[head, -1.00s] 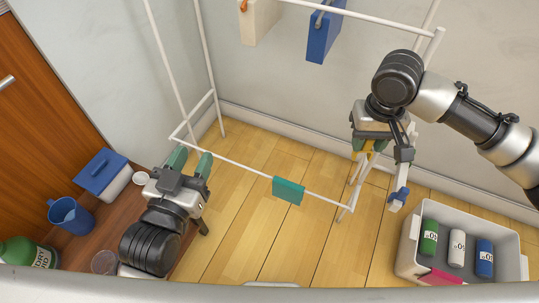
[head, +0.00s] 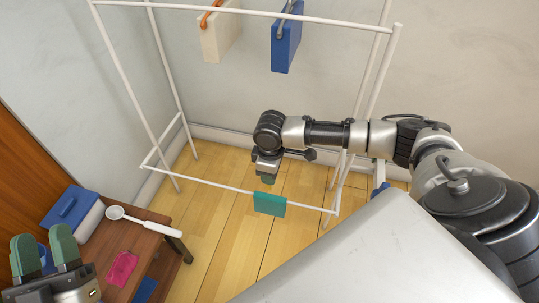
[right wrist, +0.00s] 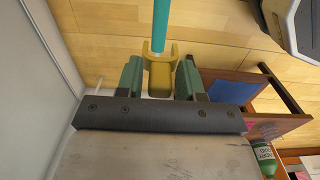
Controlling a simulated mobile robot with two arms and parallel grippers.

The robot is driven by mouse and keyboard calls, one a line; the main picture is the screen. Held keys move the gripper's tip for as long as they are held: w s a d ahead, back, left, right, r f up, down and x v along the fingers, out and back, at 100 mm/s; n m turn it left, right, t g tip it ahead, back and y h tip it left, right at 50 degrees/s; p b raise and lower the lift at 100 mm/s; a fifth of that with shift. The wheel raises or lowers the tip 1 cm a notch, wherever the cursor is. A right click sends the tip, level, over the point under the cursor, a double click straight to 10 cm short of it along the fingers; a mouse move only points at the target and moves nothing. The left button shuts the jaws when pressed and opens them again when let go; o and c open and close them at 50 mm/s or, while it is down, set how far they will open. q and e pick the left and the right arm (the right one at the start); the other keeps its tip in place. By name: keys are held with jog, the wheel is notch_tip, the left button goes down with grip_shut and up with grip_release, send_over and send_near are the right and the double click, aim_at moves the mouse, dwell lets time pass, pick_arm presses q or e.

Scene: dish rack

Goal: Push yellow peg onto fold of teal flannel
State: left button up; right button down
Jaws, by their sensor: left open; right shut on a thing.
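The teal flannel (head: 270,204) hangs folded over the low white bar of the rack. My right gripper (head: 268,178) is just behind and above the flannel's fold in the head view. In the right wrist view its green fingers (right wrist: 160,82) are shut on the yellow peg (right wrist: 160,85). The peg's two prongs point at the near end of the flannel (right wrist: 161,25), a narrow teal strip there. I cannot tell whether they touch. The peg is hidden in the head view. My left gripper (head: 44,250) is open and empty at the lower left.
A cream cloth (head: 221,37) and a blue cloth (head: 288,43) hang from the upper bar. A brown table (head: 146,240) at left bears a white ladle (head: 150,222), a pink cloth (head: 122,268) and a blue-lidded box (head: 78,212). Floor under the rack is clear.

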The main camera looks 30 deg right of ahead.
dwell(0.3)
jog(key=shift+r, duration=0.1)
jog(key=shift+p, duration=0.9)
notch_tip(320, 180, down, 4)
jog(key=shift+r+b, duration=0.25)
jog(key=shift+b, duration=0.3)
jog(key=shift+f, duration=0.65)
pick_arm(q)
jog(key=shift+w+f+g, duration=0.35)
jog(key=shift+f+g, duration=0.25)
